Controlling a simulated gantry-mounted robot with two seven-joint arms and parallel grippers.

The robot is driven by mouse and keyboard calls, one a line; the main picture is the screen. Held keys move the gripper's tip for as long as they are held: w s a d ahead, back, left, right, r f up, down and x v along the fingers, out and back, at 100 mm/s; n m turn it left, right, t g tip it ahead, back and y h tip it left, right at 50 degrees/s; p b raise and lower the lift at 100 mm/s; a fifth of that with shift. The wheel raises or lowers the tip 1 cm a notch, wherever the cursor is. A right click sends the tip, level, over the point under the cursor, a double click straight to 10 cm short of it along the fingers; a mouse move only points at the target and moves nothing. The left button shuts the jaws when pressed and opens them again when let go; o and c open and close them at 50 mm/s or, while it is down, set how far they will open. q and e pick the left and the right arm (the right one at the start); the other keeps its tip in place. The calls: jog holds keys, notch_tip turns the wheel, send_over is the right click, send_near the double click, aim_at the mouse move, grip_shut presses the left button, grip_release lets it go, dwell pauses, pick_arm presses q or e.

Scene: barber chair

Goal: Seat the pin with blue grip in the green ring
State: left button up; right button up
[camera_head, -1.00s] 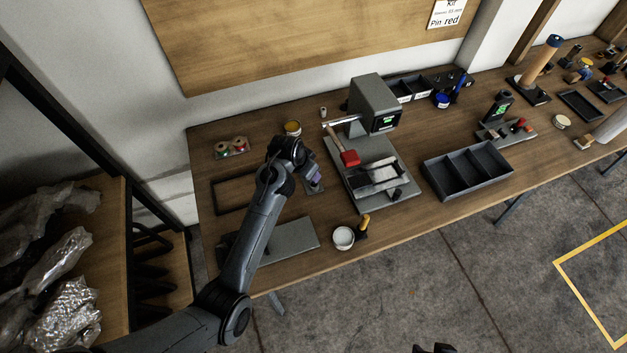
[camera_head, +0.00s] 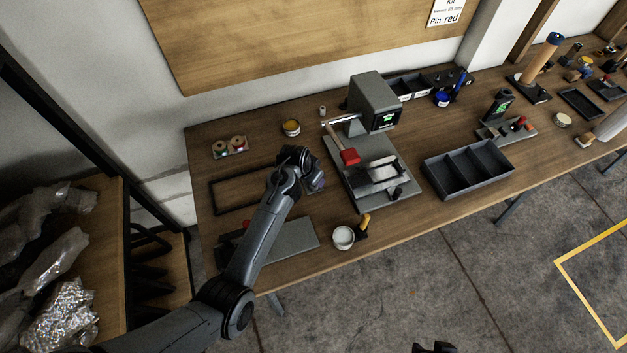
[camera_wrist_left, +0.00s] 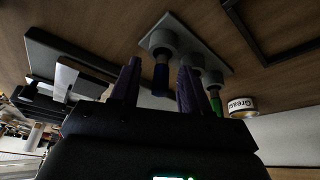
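The pin with blue grip (camera_wrist_left: 161,78) stands in a round grey holder on a small plate (camera_wrist_left: 205,45) in the left wrist view. My left gripper (camera_wrist_left: 157,88) has its two purple fingers apart, with the blue grip showing between them; contact is not visible. A green-gripped pin (camera_wrist_left: 216,104) shows beside the right finger. In the head view my left gripper (camera_head: 312,180) is over the pin plate and hides most of it. A small tray with two tan rings (camera_head: 230,147) lies at the back left; red and green marks show there. A dark part at the bottom edge may be my right gripper (camera_head: 433,348).
A yellow grease can (camera_head: 291,128) stands behind the left gripper. A grey press (camera_head: 375,105) with a red-ended lever is to its right. An empty black frame (camera_head: 232,208) lies on the left, and a white cup (camera_head: 343,238) stands near the front edge.

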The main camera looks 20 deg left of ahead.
pick_arm(q)
grip_shut()
jog(key=shift+r, duration=0.1)
dwell(0.3)
